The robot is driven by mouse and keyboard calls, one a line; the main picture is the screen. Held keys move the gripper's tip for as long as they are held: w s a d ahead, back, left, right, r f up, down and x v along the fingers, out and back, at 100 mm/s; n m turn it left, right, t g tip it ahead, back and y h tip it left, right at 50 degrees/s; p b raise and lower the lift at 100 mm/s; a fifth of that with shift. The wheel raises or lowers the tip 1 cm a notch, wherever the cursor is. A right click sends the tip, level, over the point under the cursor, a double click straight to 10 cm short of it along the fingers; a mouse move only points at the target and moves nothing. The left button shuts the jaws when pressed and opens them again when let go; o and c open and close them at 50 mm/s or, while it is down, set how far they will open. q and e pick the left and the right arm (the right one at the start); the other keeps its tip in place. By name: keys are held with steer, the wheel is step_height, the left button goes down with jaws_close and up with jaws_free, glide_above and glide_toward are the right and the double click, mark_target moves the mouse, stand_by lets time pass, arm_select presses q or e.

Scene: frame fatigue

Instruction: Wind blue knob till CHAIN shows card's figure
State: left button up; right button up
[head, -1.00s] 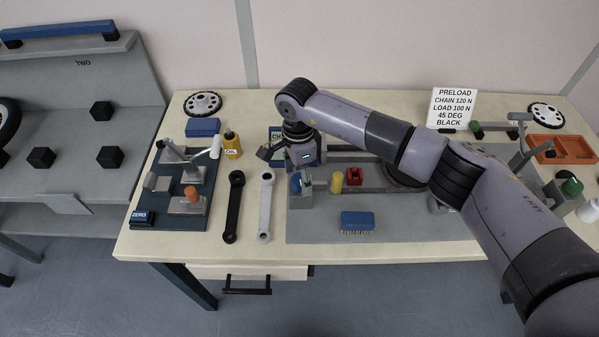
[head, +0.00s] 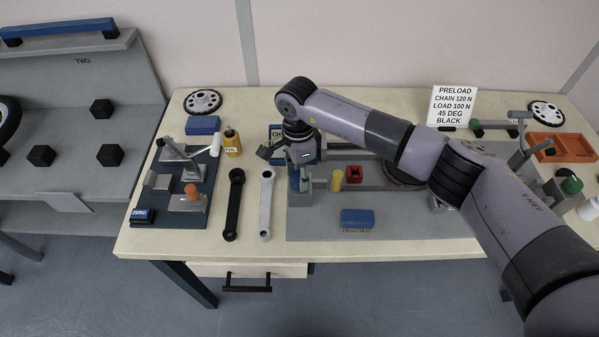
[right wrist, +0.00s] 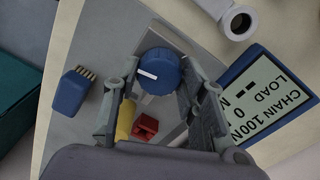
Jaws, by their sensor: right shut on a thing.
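The blue knob (right wrist: 159,71) with a white pointer line sits between the fingers of my right gripper (right wrist: 158,80) in the right wrist view. The gripper is shut on it. In the head view the knob (head: 294,181) is partly hidden by my right gripper (head: 301,183). The display (right wrist: 272,95) reads CHAIN 100 N and LOAD 0 N, with dashes below; in the head view my arm hides most of it. The white card (head: 453,106) reads PRELOAD, CHAIN 120 N, LOAD 100 N, 45 DEG, BLACK. My left gripper is not in view.
Near the knob are a yellow post (head: 337,180), a red block (head: 354,174) and a blue brush (head: 357,219). Two wrenches, dark (head: 235,205) and light (head: 266,205), lie to the left. An oil bottle (head: 232,142) stands behind them. The table's front strip is clear.

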steer(key=shift+w+f+m+b, duration=0.1)
steer(key=shift+f+m+b, duration=0.1)
steer(key=shift+m+b, duration=1)
steer(key=shift+r+m+b, duration=0.1)
steer(key=shift+m+b, duration=0.55)
steer(key=shift+m, duration=0.15)
steer(key=shift+r+m, duration=0.1)
steer(key=shift+m, duration=0.2)
steer(key=o, duration=1.2)
steer(key=r, duration=1.2)
steer(key=shift+w, duration=0.25)
